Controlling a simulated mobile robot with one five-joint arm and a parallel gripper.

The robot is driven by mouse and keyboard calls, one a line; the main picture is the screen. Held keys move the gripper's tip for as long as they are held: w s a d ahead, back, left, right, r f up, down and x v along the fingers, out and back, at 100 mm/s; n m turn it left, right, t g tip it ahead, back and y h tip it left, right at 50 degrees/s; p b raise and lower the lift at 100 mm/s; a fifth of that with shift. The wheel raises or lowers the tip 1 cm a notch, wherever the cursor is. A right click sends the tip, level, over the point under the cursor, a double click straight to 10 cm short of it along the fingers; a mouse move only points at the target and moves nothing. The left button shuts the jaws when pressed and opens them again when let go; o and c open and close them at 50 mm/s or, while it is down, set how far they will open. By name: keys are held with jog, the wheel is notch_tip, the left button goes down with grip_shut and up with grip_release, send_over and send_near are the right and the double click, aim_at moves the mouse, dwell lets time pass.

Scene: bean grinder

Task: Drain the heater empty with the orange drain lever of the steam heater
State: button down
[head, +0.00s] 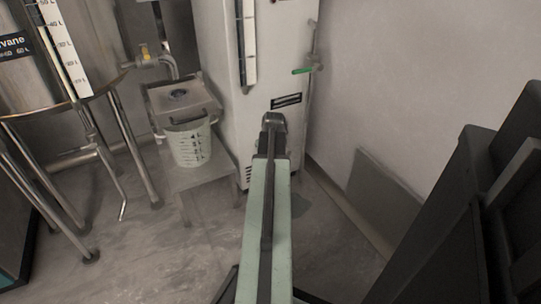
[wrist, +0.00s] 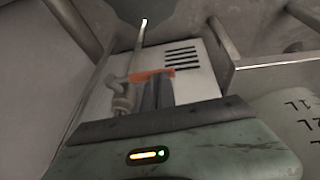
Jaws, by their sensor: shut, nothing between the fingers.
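The steam heater (head: 222,55) is a tall white cabinet at the top middle of the head view, with a gauge strip (head: 249,45) on its front. My gripper (head: 272,122) is in front of its lower part. In the wrist view, the orange drain lever (wrist: 150,75) sits on a grey valve (wrist: 122,97) beside the heater's vented panel (wrist: 200,80). My shut, empty gripper (wrist: 158,94) is right by the lever and overlaps it in the picture; I cannot tell whether they touch. The lever does not show in the head view.
A green lever (head: 302,71) sits higher on the heater's right side. A pale jug (head: 190,147) stands on a low stand (head: 200,180) to the left, close by in the wrist view (wrist: 290,115). A steel tank (head: 25,85) on legs is further left. A wall (head: 420,80) closes the right.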

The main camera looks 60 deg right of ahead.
jog(key=w+a+p+v, duration=0.2)
jog(key=p+v, duration=1)
jog(key=v, duration=0.1)
